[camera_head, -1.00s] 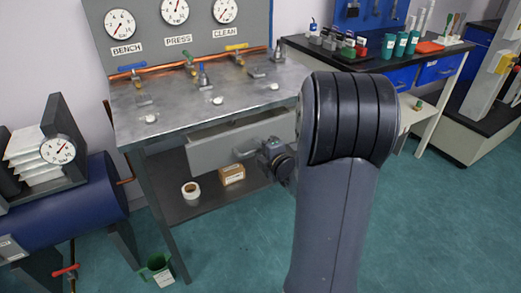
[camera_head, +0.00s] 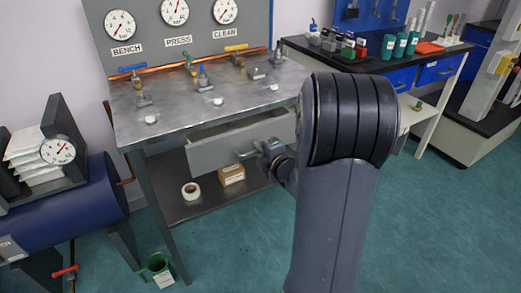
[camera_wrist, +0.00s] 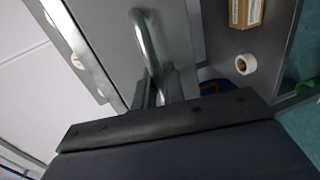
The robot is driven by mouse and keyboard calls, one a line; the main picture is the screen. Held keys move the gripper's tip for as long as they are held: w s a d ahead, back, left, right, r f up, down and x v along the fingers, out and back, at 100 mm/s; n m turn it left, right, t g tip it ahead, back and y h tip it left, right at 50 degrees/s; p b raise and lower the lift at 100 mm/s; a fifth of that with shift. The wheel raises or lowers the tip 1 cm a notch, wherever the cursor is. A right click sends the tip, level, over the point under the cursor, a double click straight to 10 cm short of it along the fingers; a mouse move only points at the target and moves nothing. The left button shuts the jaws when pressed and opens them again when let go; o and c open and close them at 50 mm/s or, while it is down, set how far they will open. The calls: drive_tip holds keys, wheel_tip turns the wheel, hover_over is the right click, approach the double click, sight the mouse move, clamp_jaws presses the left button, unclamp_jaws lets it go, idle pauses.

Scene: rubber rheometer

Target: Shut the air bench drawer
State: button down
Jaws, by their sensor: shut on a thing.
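The air bench drawer (camera_head: 222,152) is a grey box under the metal bench top (camera_head: 190,112). It stands partly open, with a dark gap showing above its front. My gripper (camera_head: 262,151) is at the drawer front, shut on the bar handle (camera_head: 246,154). In the wrist view the shiny handle (camera_wrist: 146,38) runs down between my gripper's fingers (camera_wrist: 160,92), against the grey drawer front (camera_wrist: 108,22). My dark wrist hides the lower part of that view, and my arm hides the drawer's right end in the head view.
A tape roll (camera_head: 191,191) and a cardboard box (camera_head: 232,175) sit on the shelf below. A blue tank (camera_head: 75,205) is at left. The floor before the bench is open.

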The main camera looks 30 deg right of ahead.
drive_tip(key=x, duration=0.1)
drive_tip(key=b+x, duration=0.1)
drive_tip(key=x, duration=0.2)
drive_tip(key=shift+r, duration=0.5)
drive_tip(key=c, duration=1.6)
unclamp_jaws()
drive_tip(key=shift+w, duration=0.2)
drive_tip(key=p+v, duration=0.1)
drive_tip(key=v, duration=1)
drive_tip(key=shift+f, duration=0.15)
drive_tip(key=shift+w, duration=0.1)
drive_tip(key=b+x, duration=0.1)
drive_tip(key=x, duration=1)
drive_tip(key=shift+f, duration=0.1)
drive_tip(key=shift+f+p+v, duration=0.2)
drive_tip(key=shift+v, duration=0.7)
drive_tip(key=shift+f+p+v, duration=0.15)
drive_tip(key=shift+p+v, duration=0.05)
drive_tip(key=shift+v, duration=0.65)
